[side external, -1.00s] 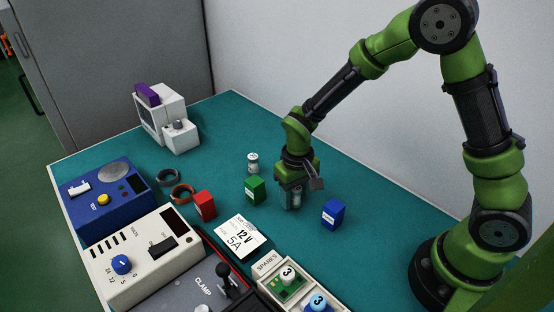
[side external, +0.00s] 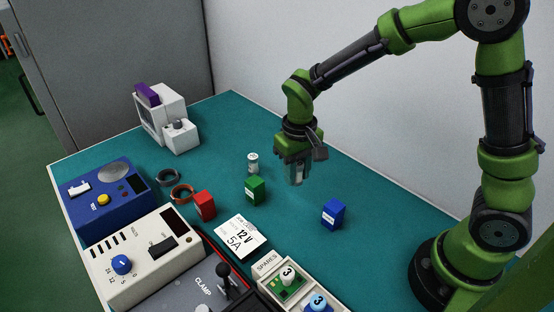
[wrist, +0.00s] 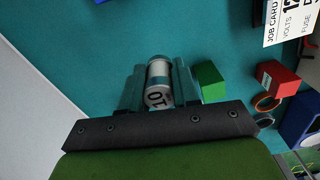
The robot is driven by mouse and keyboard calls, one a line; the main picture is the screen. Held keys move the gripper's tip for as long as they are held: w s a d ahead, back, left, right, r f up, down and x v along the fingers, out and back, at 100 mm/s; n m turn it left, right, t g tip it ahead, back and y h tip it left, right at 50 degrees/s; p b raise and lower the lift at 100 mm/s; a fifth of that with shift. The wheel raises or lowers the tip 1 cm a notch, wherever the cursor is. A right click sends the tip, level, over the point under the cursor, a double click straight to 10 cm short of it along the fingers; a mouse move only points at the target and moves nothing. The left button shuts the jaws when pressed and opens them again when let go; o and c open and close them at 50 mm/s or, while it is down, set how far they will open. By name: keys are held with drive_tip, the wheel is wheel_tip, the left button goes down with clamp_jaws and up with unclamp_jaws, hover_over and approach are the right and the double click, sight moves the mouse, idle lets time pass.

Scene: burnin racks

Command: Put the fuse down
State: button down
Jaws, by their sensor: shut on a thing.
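My gripper (side external: 297,180) is shut on a small fuse, a silver and white cylinder marked 10 (wrist: 158,84). The wrist view shows the fuse between the two fingers (wrist: 159,88). In the side view the fingers mostly cover it, and the gripper hangs above the teal table, clear of the surface. A second small white cylinder (side external: 253,163), which looks like another fuse, stands upright on the table to the left of the gripper.
Green (side external: 255,190), red (side external: 205,206) and blue (side external: 333,214) blocks stand around a job card (side external: 240,239) reading 12 V, 5A. A spares tray (side external: 266,264), cream meter unit (side external: 165,255) and blue box (side external: 110,195) line the front.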

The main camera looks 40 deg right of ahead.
drive_tip(key=r, duration=0.1)
drive_tip(key=d+r, duration=0.1)
drive_tip(key=shift+w+r, duration=0.1)
drive_tip(key=shift+r, duration=0.2)
drive_tip(key=s+d+f, duration=0.1)
drive_tip(key=s+d, duration=0.2)
drive_tip(key=s, duration=0.1)
drive_tip(key=s+d+f, duration=0.2)
drive_tip(key=s+d, duration=0.1)
drive_tip(key=s, duration=0.2)
drive_tip(key=s+d+f, duration=0.1)
drive_tip(key=s+d, duration=0.2)
drive_tip(key=s, duration=0.1)
drive_tip(key=shift+s+d+f, duration=0.15)
drive_tip(key=shift+s, duration=0.15)
drive_tip(key=shift+s+f, duration=0.25)
hover_over(320, 178)
drive_tip(key=shift+s+d+f, duration=0.1)
drive_tip(key=shift+s+f, duration=0.05)
drive_tip(key=shift+f, duration=0.65)
drive_tip(key=shift+w+f, duration=0.2)
drive_tip(key=shift+f, duration=1.55)
drive_tip(key=shift+f, duration=0.15)
